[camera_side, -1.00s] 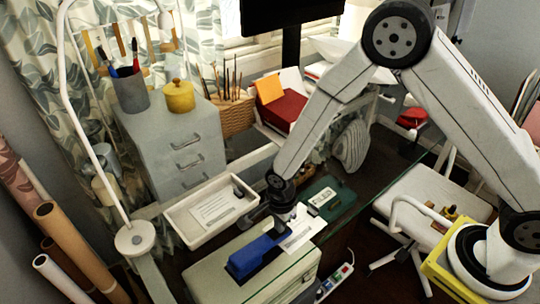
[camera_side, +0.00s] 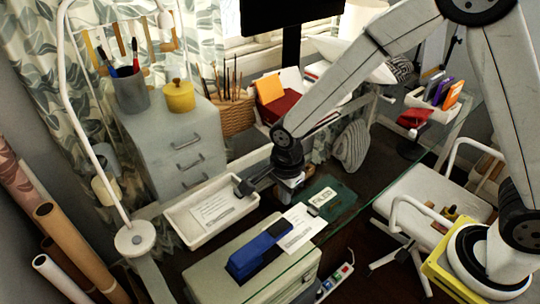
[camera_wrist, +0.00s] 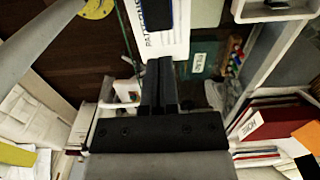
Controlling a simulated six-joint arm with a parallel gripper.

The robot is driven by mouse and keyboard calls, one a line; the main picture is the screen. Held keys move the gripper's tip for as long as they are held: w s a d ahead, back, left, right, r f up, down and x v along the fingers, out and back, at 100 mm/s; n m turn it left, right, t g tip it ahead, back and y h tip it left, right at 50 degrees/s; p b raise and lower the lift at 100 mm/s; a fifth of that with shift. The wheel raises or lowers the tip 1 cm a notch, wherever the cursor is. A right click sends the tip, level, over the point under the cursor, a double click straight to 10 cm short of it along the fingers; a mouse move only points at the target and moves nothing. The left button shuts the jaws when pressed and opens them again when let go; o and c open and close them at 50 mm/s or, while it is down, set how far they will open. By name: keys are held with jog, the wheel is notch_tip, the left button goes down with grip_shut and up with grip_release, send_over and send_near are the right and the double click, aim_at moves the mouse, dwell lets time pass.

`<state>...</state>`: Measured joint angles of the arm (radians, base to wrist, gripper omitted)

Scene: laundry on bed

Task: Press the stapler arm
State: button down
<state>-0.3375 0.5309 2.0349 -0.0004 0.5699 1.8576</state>
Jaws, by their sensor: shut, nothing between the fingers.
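A blue stapler (camera_side: 260,248) lies on a pale cabinet top, its dark right end over a white printed sheet (camera_side: 304,232). In the wrist view the stapler's dark blue end (camera_wrist: 158,14) shows at the top edge, with the sheet (camera_wrist: 170,42) beneath it. My gripper (camera_side: 291,194) is up and beyond the stapler, apart from it, pointing down. In the wrist view its fingers (camera_wrist: 158,62) are together with nothing between them. I cannot tell whether the stapler arm is fully raised.
A white tray (camera_side: 232,226) with a card stands left of my gripper. A green mat (camera_side: 338,203) with a labelled item lies to the right. A grey drawer unit (camera_side: 165,135) and a lamp (camera_side: 134,240) stand left. A white chair (camera_side: 430,195) is at right.

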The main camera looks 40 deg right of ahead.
jog(key=shift+d+r, duration=0.2)
jog(key=shift+r, duration=1.8)
jog(key=shift+d, duration=0.1)
jog(key=s+d+r+n+t, duration=0.2)
jog(key=s+d+n, duration=0.7)
jog(key=n, duration=0.8)
jog(key=d, duration=0.3)
jog(key=shift+s+d+r+t, duration=0.2)
jog(key=shift+d+t, duration=0.05)
jog(key=shift+t, duration=0.05)
